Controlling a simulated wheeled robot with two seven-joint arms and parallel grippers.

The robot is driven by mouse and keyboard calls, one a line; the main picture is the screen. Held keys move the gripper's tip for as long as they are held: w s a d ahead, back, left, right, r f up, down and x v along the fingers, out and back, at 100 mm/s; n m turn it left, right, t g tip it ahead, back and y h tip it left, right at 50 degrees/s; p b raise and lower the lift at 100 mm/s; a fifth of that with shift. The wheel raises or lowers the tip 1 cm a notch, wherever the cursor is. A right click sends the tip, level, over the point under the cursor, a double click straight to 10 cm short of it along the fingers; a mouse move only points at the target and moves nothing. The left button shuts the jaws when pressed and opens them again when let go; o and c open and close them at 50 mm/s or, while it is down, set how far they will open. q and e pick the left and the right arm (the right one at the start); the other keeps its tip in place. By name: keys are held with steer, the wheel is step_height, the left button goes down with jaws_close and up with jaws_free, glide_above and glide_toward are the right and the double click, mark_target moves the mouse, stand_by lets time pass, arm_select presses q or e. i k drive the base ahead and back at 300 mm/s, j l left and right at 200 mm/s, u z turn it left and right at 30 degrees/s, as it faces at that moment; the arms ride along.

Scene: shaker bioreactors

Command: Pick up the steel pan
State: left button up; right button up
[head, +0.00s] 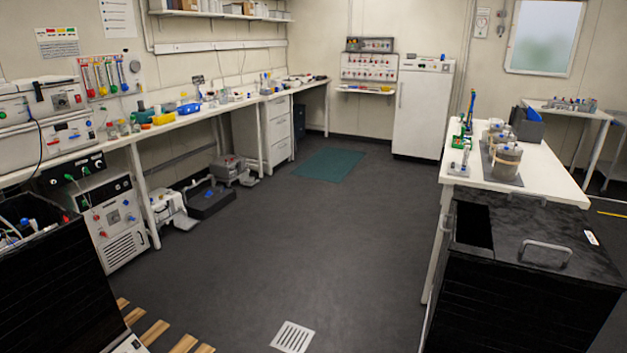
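No thing in the head view can be made out for certain as the steel pan. Grey, steel-looking round vessels (507,160) stand on a dark mat on the white table at the right. They are small in the picture, and I cannot tell if one of them is the pan. Neither of my grippers shows in this view.
A black-topped unit with a metal handle (545,252) stands at the front right, before the white table (550,178). A long bench (172,124) with instruments lines the left wall. A white fridge (423,108) stands at the back. The dark floor (300,235) between is open.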

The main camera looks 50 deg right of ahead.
mark_target(249, 179)
steer(key=z, duration=1.15)
steer(key=i+l+z, duration=0.1)
steer(key=i, duration=5.45)
